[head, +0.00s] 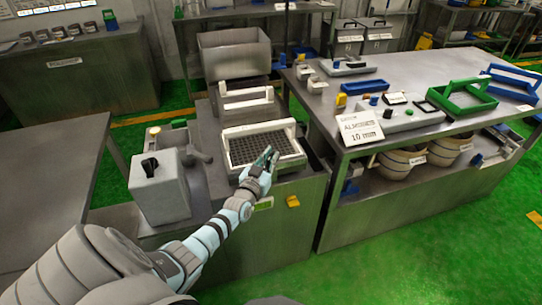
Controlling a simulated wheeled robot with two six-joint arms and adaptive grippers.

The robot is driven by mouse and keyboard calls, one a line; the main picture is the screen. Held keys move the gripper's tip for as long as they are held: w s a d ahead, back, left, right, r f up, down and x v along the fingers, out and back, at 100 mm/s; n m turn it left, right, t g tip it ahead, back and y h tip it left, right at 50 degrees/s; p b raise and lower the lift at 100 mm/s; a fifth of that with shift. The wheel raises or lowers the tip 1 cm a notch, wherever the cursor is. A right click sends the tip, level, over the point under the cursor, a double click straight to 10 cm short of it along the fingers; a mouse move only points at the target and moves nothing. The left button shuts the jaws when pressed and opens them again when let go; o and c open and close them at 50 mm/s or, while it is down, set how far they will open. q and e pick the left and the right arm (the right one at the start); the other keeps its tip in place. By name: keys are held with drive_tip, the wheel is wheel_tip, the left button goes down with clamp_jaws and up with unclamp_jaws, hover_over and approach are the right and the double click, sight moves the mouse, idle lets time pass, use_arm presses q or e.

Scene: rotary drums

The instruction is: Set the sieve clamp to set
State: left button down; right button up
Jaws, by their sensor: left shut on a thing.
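The sieve (237,152) is a white-framed tray with a dark mesh, set in the top of a grey metal cabinet in the middle of the head view. My left gripper (267,157) is at the front of the sieve, over its near edge. It is shut on a small part there, which I take to be the sieve clamp; the fingers mostly hide it, and its position cannot be read. My right gripper is not in view.
A grey box with a black knob (150,166) stands left of the sieve. A yellow piece (293,201) sits on the cabinet front. The steel table (420,75) at right holds a sign (360,127), a green frame (462,97) and a blue frame (514,82).

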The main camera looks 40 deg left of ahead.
use_arm(q)
drive_tip(key=shift+r+n+g+y+p, duration=0.25)
drive_tip(key=shift+n+g+y+p, duration=0.35)
drive_tip(key=shift+n+y+p, duration=0.85)
drive_tip(key=shift+f+g+y+p, duration=0.15)
drive_tip(key=shift+g+y+p, duration=0.15)
drive_tip(key=shift+y+p, duration=0.4)
drive_tip(key=shift+w+f+n+g+y, duration=0.1)
drive_tip(key=shift+n+g+y, duration=0.2)
drive_tip(key=shift+n+y, duration=0.2)
drive_tip(key=shift+f+n+g+y+b, duration=0.15)
drive_tip(key=shift+n+g+y+b, duration=0.45)
drive_tip(key=shift+n+g+y, duration=0.35)
drive_tip(key=shift+n+g+y+b, duration=1.2)
drive_tip(key=shift+g+y+b, duration=0.2)
drive_tip(key=shift+g+y, duration=0.2)
drive_tip(key=c, duration=1.6)
unclamp_jaws()
drive_tip(key=shift+c, duration=0.2)
